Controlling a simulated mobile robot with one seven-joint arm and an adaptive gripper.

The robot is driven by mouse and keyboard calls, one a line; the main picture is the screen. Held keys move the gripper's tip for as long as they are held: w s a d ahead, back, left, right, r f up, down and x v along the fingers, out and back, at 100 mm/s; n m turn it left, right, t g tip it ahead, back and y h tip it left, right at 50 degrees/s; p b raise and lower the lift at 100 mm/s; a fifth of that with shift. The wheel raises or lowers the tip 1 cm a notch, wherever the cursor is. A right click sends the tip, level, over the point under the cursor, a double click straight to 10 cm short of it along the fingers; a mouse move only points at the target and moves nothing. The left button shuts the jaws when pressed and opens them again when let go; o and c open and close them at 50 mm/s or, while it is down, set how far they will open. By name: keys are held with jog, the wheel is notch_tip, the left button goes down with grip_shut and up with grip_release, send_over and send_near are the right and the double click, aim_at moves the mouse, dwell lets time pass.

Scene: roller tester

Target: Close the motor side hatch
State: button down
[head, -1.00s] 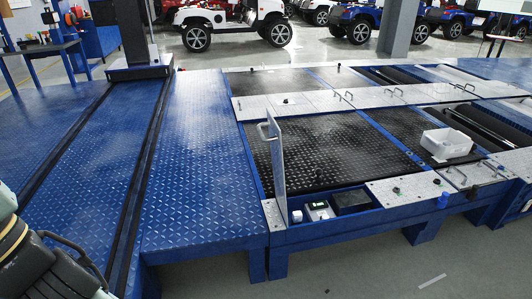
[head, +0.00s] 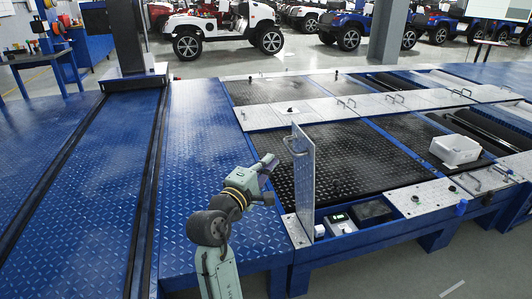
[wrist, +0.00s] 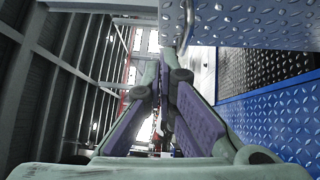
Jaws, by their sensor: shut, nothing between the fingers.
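The motor side hatch (head: 304,185) is a grey metal panel standing upright, open, at the near left corner of the tester. Its curved handle (head: 293,147) sits on the left face near the top. My gripper (head: 269,163) is just left of the hatch, near handle height, and looks apart from it. In the wrist view, my gripper's fingers (wrist: 166,80) are together with nothing between them. The hatch's patterned plate (wrist: 255,22) fills the upper right there, with the handle (wrist: 187,28) at its left edge, beyond the fingertips.
The open compartment beside the hatch holds a small device (head: 340,223) and a dark box (head: 372,211). Blue tread plate (head: 190,150) lies left of the hatch. Parked vehicles stand far behind.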

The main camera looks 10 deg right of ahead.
send_near(302, 133)
jog(key=w, duration=0.3)
jog(key=shift+w+d+r+p, duration=0.15)
jog(key=shift+d+p, duration=0.65)
jog(key=shift+d, duration=0.8)
